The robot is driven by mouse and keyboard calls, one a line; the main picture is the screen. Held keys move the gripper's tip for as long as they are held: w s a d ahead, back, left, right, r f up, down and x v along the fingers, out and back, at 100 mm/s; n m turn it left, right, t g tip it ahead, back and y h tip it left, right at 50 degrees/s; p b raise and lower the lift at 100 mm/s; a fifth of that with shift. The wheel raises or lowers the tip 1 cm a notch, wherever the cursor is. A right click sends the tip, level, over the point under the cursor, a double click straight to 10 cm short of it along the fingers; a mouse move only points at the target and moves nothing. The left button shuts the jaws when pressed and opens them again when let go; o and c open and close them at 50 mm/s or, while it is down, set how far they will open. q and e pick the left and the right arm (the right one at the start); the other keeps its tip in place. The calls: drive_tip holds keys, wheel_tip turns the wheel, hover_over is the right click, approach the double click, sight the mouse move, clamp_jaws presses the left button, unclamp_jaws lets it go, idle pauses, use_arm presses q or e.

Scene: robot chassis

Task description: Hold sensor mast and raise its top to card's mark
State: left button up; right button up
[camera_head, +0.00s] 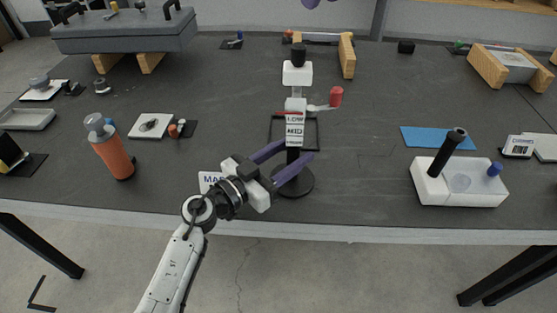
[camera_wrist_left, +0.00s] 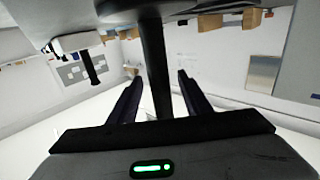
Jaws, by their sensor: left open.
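The sensor mast stands upright on a round black base (camera_head: 293,181), with a white block (camera_head: 297,74) and black cap on top. White labels (camera_head: 295,128) on its front read what looks like LOW and MED. A lever with a red knob (camera_head: 336,97) sticks out to the right. My left gripper (camera_head: 297,157) is open at the lower black pole, a finger on each side. The left wrist view shows the dark pole (camera_wrist_left: 153,50) between the spread fingers; I cannot tell whether they touch it. A white card (camera_head: 209,181) starting "MA" is mostly hidden behind my gripper.
An orange bottle (camera_head: 114,155) stands left. A white block with a black handle (camera_head: 433,185) and a blue mat (camera_head: 438,138) are at the right. Wooden blocks (camera_head: 347,56) lie behind the mast.

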use_arm(q)
drive_tip(key=shift+w+d, duration=0.2)
clamp_jaws()
idle(1.1)
